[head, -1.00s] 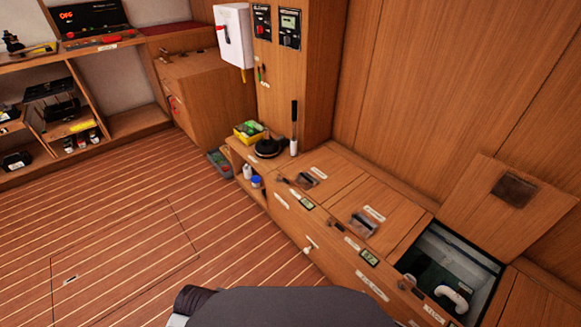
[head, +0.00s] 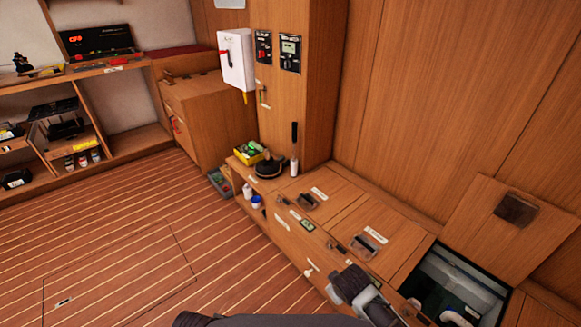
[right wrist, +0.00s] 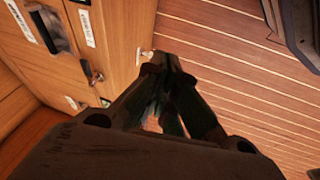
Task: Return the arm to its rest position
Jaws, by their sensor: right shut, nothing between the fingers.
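My right gripper (right wrist: 167,62) shows in the right wrist view with its dark fingers drawn together at the tips and nothing between them. Beyond it are the wooden bench front and the striped floor. In the head view a dark and grey part of my right arm (head: 360,293) shows at the bottom, in front of the bench edge and left of the open hatch. I cannot make out the fingertips there. My left gripper is in neither view.
The wooden bench (head: 328,222) runs along the right wall. Its open hatch (head: 458,275) shows white piping inside, with the lid (head: 540,212) raised behind. A yellow box (head: 249,151) sits on the bench's far end. The striped floor (head: 130,225) at left is clear.

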